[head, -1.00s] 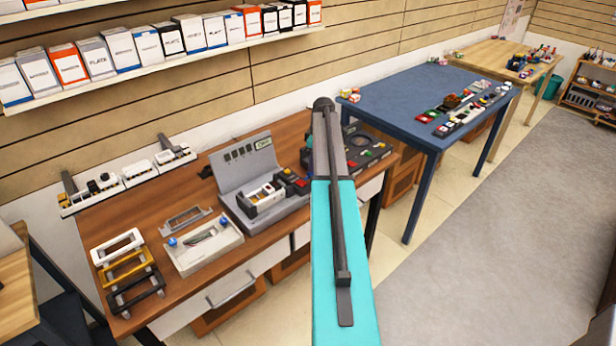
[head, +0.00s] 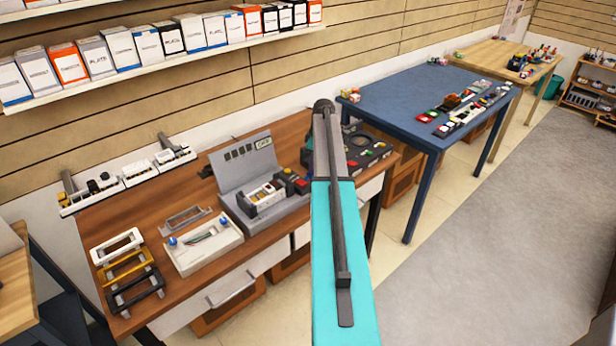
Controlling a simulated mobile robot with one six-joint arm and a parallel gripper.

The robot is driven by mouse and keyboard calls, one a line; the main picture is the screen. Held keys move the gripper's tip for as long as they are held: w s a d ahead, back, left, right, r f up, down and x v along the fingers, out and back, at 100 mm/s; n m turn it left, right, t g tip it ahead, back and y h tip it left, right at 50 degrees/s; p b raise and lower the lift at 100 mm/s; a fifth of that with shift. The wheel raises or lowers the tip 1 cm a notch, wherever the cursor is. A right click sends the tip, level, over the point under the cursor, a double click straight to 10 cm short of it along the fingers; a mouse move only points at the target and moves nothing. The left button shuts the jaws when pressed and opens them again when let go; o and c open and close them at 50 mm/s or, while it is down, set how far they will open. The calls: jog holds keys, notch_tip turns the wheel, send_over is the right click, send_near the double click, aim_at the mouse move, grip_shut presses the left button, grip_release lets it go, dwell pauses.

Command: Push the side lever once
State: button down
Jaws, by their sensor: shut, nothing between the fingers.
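A grey device (head: 240,163) with a raised back panel and a small display stands on the brown wooden table. A short dark lever (head: 206,172) sticks out at the left side of its panel. A white and black block sits in the device's front, with red and yellow parts on dark pieces at its right end. My teal and grey arm crosses the middle of the head view and hides part of the table. My gripper is not visible; I cannot see it touching the lever.
White modules (head: 137,172) with upright dark levers line the table's back left. A white tray (head: 202,246) and several rectangular frames (head: 136,287) lie in front. A dark round-topped unit (head: 368,150) stands behind my arm. A blue table (head: 410,100) is to the right.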

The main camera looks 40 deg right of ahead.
jog(key=shift+f+b, duration=0.3)
jog(key=shift+f, duration=0.45)
dwell(0.3)
jog(key=shift+r, duration=0.1)
notch_tip(320, 180, up, 8)
jog(key=p, duration=0.3)
dwell(1.3)
jog(key=shift+s, duration=0.15)
dwell(0.4)
